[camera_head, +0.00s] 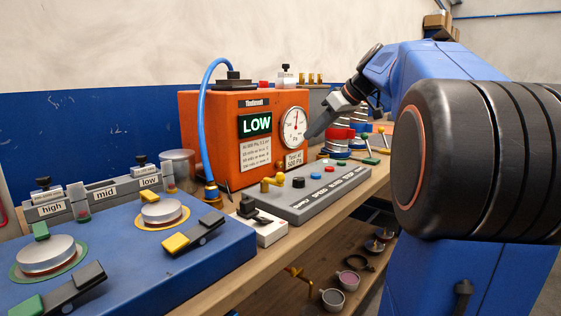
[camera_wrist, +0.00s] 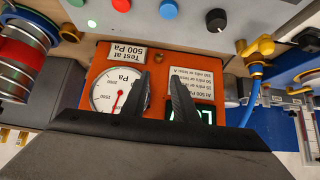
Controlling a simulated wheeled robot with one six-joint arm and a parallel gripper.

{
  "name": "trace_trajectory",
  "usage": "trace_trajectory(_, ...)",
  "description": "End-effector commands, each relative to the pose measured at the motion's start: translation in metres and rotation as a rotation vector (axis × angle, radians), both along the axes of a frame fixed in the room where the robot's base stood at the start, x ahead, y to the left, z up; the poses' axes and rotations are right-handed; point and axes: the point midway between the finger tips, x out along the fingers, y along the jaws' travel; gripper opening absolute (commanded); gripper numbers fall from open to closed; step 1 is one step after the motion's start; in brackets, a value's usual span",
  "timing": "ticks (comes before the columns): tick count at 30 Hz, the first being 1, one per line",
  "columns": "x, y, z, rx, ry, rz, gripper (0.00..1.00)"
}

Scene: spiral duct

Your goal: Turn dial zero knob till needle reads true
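The orange tester box (camera_head: 215,130) stands on the bench with a white round dial (camera_head: 291,127) on its front. The dial's red needle points roughly upward in the head view. In the wrist view, which looks upside down, the dial (camera_wrist: 108,92) reads in Pa and the needle points towards the picture bottom. A small brass knob (camera_wrist: 158,58) sits on the orange face beside the "Test at 500 Pa" label. My gripper (camera_head: 310,133) is just in front of the dial's right edge. In the wrist view its dark fingers (camera_wrist: 158,78) are apart, with nothing between them.
A lit "LOW" display (camera_head: 257,124) is left of the dial. A grey button panel (camera_head: 313,190) and a yellow valve (camera_head: 272,182) lie in front. A blue hose (camera_head: 203,120) loops at the left.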

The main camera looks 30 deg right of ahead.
Motion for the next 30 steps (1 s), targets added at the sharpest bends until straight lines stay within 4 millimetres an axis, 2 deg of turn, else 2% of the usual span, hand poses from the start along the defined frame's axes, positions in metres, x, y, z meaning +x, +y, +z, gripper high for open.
trace_trajectory(4, 0.006, -0.002, -0.003, 0.001, -0.004, 0.004, 0.27)
trace_trajectory(8, 0.016, 0.003, -0.014, 0.002, -0.003, 0.005, 0.27)
trace_trajectory(30, 0.1, 0.034, -0.104, 0.002, 0.0, 0.004, 0.27)
